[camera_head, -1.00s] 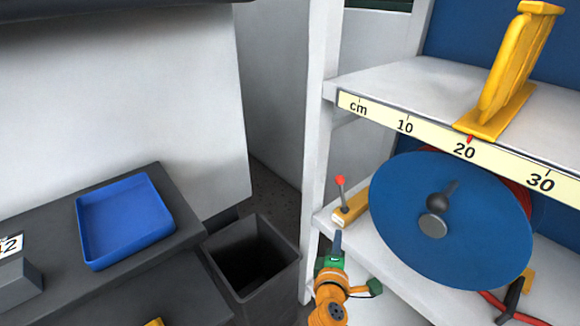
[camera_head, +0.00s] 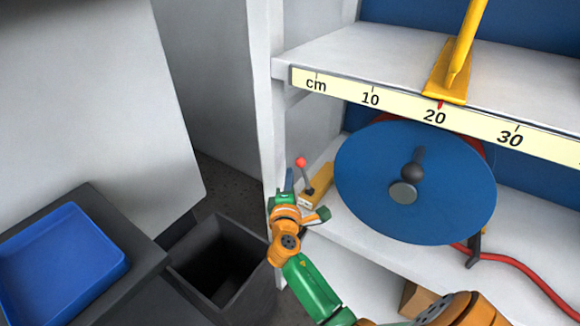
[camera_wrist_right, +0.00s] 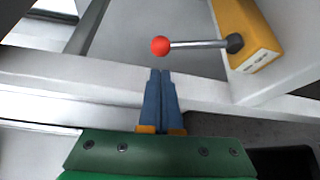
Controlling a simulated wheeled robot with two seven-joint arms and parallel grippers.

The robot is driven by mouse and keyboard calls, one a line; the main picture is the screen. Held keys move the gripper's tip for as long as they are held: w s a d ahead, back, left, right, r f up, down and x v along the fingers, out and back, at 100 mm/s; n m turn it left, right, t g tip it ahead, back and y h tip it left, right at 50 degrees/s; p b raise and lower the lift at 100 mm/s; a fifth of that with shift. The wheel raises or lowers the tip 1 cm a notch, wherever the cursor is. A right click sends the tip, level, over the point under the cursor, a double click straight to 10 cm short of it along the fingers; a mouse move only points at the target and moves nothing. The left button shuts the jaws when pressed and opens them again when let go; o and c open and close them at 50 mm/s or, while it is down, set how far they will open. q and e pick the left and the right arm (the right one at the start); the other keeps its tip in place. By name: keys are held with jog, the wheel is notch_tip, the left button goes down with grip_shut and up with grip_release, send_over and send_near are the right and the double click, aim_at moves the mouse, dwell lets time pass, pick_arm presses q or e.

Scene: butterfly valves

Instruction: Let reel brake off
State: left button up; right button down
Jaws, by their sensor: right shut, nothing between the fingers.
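The blue reel (camera_head: 410,200) stands on the lower shelf, with a dark knob and grey hub on its face. Left of it is the brake, a yellow block (camera_head: 318,186) with a grey lever ending in a red ball (camera_head: 300,162). The lever leans up and left. My right gripper (camera_head: 287,180) is shut and empty, just left of and below the lever. In the right wrist view, its blue fingertips (camera_wrist_right: 161,75) are together just below the red ball (camera_wrist_right: 160,46), apparently apart from it; the lever runs right to the yellow block (camera_wrist_right: 247,38). My left gripper is not in view.
A white shelf post (camera_head: 265,110) stands close to my right gripper. The upper shelf carries a cm scale (camera_head: 435,115) and a yellow stand (camera_head: 450,80). A red hose (camera_head: 520,268) lies right of the reel. A dark bin (camera_head: 215,265) and blue tray (camera_head: 62,265) are at left.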

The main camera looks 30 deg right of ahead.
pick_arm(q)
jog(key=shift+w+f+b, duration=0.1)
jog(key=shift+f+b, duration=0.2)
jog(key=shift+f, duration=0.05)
pick_arm(e)
jog(key=x, duration=0.5)
jog(key=shift+f, duration=0.1)
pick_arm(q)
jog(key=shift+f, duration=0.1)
pick_arm(e)
jog(key=shift+a, duration=0.1)
